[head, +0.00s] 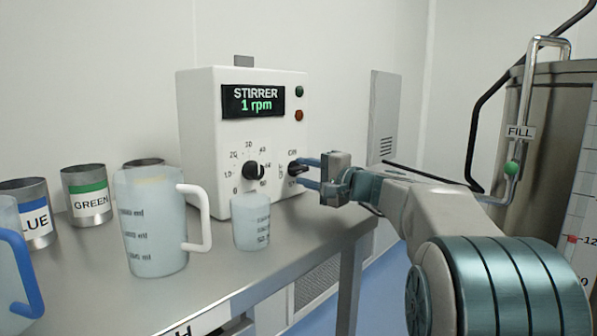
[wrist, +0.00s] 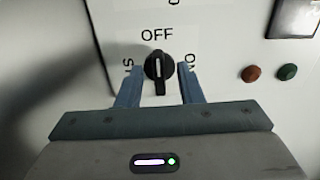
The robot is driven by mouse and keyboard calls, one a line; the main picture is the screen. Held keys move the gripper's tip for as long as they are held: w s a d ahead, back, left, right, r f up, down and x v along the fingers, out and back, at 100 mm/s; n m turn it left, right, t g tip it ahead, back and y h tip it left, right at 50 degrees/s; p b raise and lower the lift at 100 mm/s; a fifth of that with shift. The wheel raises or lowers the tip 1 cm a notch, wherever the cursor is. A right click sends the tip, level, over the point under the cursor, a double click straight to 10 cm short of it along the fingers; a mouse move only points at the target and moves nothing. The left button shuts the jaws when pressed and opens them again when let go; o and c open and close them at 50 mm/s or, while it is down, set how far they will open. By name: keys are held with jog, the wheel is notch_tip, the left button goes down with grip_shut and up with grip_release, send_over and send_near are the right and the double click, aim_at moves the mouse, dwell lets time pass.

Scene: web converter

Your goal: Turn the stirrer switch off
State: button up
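The stirrer's switch is a black knob, seen in the wrist view (wrist: 158,72) with its white mark pointing at the OFF label. An ON label is to its right and a partly hidden label to its left. In the head view the switch (head: 296,169) is on the lower right of the white stirrer box (head: 205,120). The display (head: 252,100) reads "STIRRER 1 rpm". My gripper (head: 305,173) is open at the switch. In the wrist view its blue fingers (wrist: 160,84) are on either side of the knob, with gaps visible.
A black speed dial (head: 253,171) is left of the switch. A small beaker (head: 251,222) and a large jug (head: 150,225) stand on the metal table (head: 300,240) in front. Green (head: 299,91) and red (head: 299,115) lamps are above. A steel tank (head: 550,150) is at right.

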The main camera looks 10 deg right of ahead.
jog(key=p+v, duration=0.1)
jog(key=v, duration=1.1)
jog(key=shift+s+d+r+p, duration=0.1)
jog(key=shift+s+p, duration=0.25)
jog(key=s+a+g+p, duration=0.1)
jog(key=a+p, duration=0.1)
jog(key=s+a+n+g+p, duration=0.1)
jog(key=a+p, duration=0.1)
jog(key=p, duration=0.1)
jog(key=s+a+n+g+p, duration=0.1)
jog(key=s+a+g+p, duration=0.1)
jog(key=p, duration=0.1)
jog(key=shift+a+r+h, duration=0.3)
jog(key=shift+a+r, duration=0.05)
jog(key=shift+a, duration=0.05)
jog(key=s+a+n+g+h+p, duration=0.45)
jog(key=s+g+p, duration=0.25)
jog(key=s+p, duration=0.7)
jog(key=s+d+r+n+h+p, duration=0.3)
jog(key=s+n+h+p, duration=0.1)
jog(key=p, duration=0.6)
jog(key=s+h, duration=0.1)
jog(key=s, duration=0.1)
jog(key=shift+s+d+r+g, duration=0.15)
jog(key=shift+s+r+g, duration=0.15)
jog(key=shift+s+g, duration=0.1)
jog(key=shift+w+h, duration=0.1)
jog(key=shift+h, duration=0.15)
